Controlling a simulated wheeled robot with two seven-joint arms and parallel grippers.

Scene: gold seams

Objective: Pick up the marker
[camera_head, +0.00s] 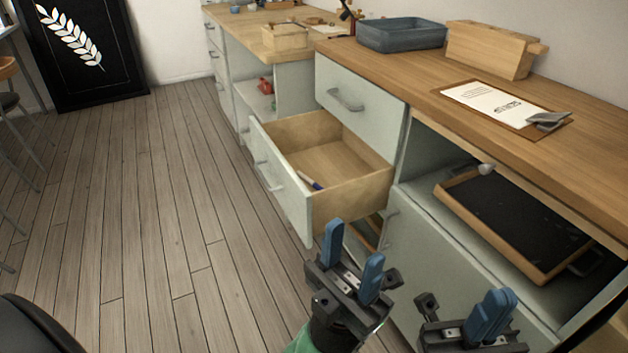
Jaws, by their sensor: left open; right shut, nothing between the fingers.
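The marker (310,181) lies inside the pulled-out drawer (328,160), close to its front panel. It looks white and dark blue. The rest of the drawer floor that shows is bare. My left gripper (352,250) has blue fingers, spread open and empty. It is in front of and below the drawer in the picture, apart from the marker. My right gripper (492,312) is at the lower right, in front of the lower cabinet. Its blue fingers are together with nothing between them.
The wooden counter (418,79) holds a blue-grey bin (402,34), a wooden block (490,48) and a clipboard (492,100). A dark tray (512,222) sits in the open shelf at right. Another drawer (357,98) above is shut. The plank floor (150,200) at left is clear.

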